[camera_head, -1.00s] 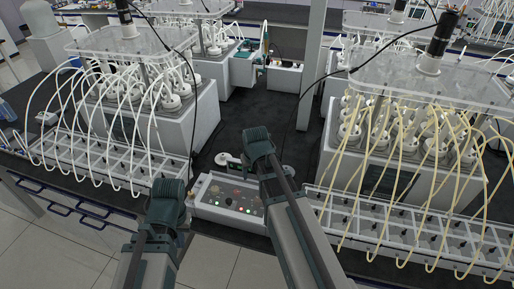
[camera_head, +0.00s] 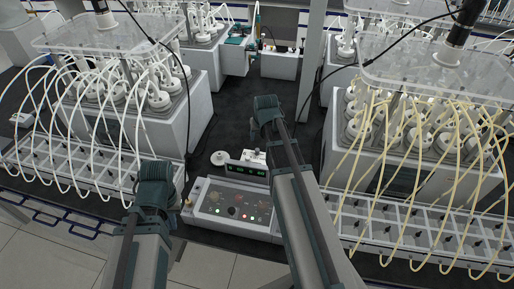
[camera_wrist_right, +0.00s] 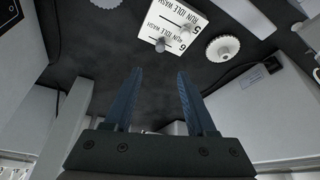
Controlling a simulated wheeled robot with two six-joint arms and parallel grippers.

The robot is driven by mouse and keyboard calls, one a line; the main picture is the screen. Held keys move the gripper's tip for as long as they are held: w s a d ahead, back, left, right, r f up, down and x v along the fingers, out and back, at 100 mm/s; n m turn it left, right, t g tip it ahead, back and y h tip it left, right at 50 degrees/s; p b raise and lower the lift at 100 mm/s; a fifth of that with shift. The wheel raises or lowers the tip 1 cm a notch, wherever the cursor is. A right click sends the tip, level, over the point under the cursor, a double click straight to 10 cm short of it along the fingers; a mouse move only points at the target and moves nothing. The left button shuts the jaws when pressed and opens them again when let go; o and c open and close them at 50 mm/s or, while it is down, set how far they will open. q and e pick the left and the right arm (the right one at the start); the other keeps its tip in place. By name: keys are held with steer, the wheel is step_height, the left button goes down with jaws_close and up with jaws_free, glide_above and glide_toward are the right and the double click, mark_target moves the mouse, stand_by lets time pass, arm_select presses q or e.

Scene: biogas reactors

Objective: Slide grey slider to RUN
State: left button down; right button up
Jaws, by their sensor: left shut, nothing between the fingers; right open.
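A white plate (camera_wrist_right: 175,25) shows in the right wrist view, lettered RUN, IDLE and WASH in two rows numbered 5 and 6. A small grey slider knob (camera_wrist_right: 160,45) sits on its row 6; its exact setting is hard to tell. In the head view a small white plate (camera_head: 255,156) lies on the dark bench, partly hidden by my right arm. My right gripper (camera_wrist_right: 160,72) is open and empty, its blue fingers apart from the plate in the picture. In the head view, my right gripper (camera_head: 266,105) is above the bench. My left gripper (camera_head: 154,172) is shut and empty near the bench's front edge.
A control box (camera_head: 235,203) with buttons and a green display (camera_head: 247,169) stand near the front. A white round knob (camera_head: 219,158) lies beside them. Tubed reactor blocks stand left (camera_head: 130,110) and right (camera_head: 400,150).

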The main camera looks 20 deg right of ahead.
mark_target(257, 150)
steer(key=b+x, duration=1.2)
steer(key=x, duration=0.1)
steer(key=shift+w+f, duration=0.1)
steer(key=shift+f, duration=0.2)
jaws_close()
stand_by(1.0)
